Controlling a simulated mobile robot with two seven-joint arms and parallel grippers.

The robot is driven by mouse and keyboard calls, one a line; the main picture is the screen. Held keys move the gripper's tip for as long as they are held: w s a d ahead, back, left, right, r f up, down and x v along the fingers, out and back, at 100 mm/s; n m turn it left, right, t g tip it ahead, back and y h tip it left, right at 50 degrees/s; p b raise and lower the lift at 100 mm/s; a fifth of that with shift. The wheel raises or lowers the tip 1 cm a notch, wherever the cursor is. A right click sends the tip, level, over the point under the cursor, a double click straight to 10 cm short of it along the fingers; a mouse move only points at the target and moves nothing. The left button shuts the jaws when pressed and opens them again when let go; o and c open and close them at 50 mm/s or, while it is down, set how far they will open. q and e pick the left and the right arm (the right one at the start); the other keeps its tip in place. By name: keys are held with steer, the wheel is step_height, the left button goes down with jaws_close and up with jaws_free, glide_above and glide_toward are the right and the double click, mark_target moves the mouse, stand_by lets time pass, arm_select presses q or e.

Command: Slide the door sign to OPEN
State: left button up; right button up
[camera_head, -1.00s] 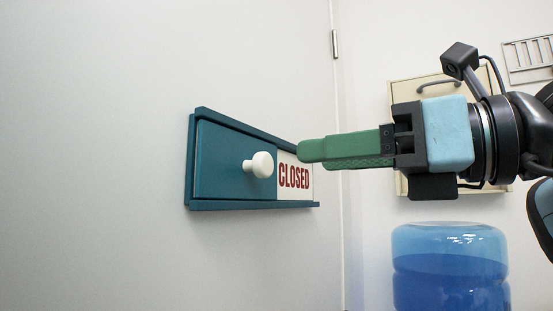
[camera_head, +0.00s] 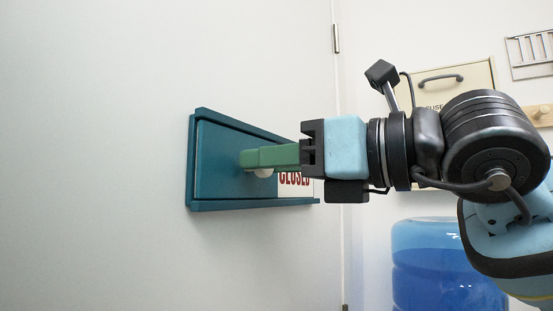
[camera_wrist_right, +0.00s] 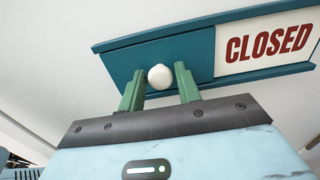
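The door sign is a teal frame (camera_head: 193,180) on the pale door. Its teal sliding panel (camera_head: 218,165) covers the left part, and the white field with red CLOSED lettering (camera_wrist_right: 268,45) shows at the right. A white round knob (camera_wrist_right: 160,77) sticks out from the panel; in the head view it is mostly hidden behind green fingers (camera_head: 263,173). My right gripper (camera_wrist_right: 159,71) is open, with one finger on each side of the knob and a narrow gap at each. In the head view the right gripper (camera_head: 243,159) reaches in from the right. My left gripper is not in view.
A blue water bottle (camera_head: 430,275) stands at the lower right, below my right arm. A cream box with a dark handle (camera_head: 475,75) and a wire rack (camera_head: 530,52) are on the wall behind. The door surface (camera_head: 90,150) left of the sign is clear.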

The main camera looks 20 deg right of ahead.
jaws_close()
steer(key=w+d+p, duration=0.3)
steer(key=w+d, duration=0.6)
steer(key=d, duration=0.3)
steer(key=shift+r, duration=0.1)
steer(key=shift+w, duration=0.1)
steer(key=shift+o, duration=0.8)
jaws_free()
steer(key=shift+o, duration=1.1)
steer(key=shift+w+d, duration=0.1)
